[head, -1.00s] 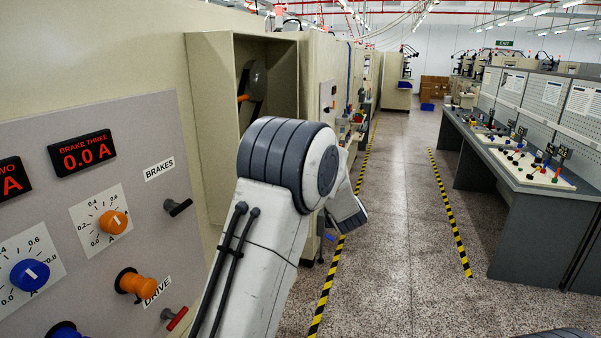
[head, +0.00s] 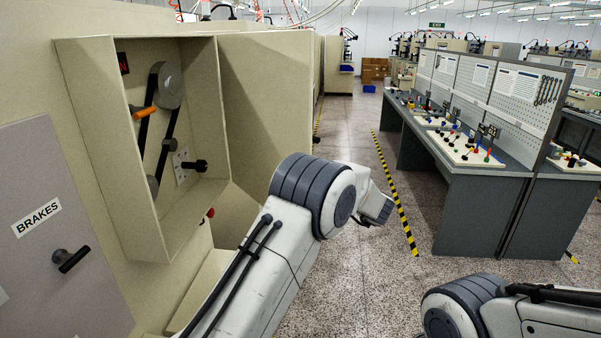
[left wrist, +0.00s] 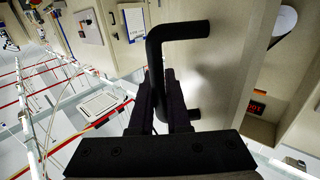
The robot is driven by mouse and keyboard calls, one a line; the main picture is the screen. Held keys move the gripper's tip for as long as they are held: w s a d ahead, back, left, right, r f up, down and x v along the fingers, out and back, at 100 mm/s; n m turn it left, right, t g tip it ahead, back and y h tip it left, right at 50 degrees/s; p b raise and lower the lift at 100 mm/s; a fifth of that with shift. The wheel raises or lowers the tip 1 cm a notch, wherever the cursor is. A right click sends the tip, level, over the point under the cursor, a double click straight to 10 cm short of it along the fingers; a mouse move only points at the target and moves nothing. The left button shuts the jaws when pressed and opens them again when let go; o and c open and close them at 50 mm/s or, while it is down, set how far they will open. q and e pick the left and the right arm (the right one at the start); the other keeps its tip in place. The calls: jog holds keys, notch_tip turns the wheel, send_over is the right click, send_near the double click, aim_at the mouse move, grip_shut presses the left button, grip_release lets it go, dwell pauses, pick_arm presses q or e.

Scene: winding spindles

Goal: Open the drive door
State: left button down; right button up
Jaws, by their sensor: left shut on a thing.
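The drive compartment (head: 140,215) in the head view is an open beige box with a grey pulley (head: 170,87), a dark belt and an orange handle (head: 143,110) inside. The drive door (head: 265,85) is a beige panel standing out from the compartment's right side, open. In the left wrist view, my left gripper (left wrist: 163,78) is shut on a black bent bar handle (left wrist: 180,30) mounted on the beige door (left wrist: 228,75). My left gripper is hidden in the head view; only its arm shows. My right arm shows at the lower right, with its gripper out of view.
A grey panel (head: 50,270) with a BRAKES knob (head: 70,260) is at the left. A grey bench (head: 480,215) with control boards stands to the right. Speckled floor between them is free, with a striped yellow-black line (head: 396,200).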

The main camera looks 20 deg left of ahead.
pick_arm(q)
jog(key=shift+r, duration=0.15)
jog(key=c, duration=1.2)
grip_release()
jog(key=shift+a, duration=0.15)
jog(key=shift+o, duration=0.2)
jog(key=b+v, duration=0.5)
jog(key=v, duration=0.5)
jog(key=shift+s+d, duration=0.15)
jog(key=shift+d, duration=0.05)
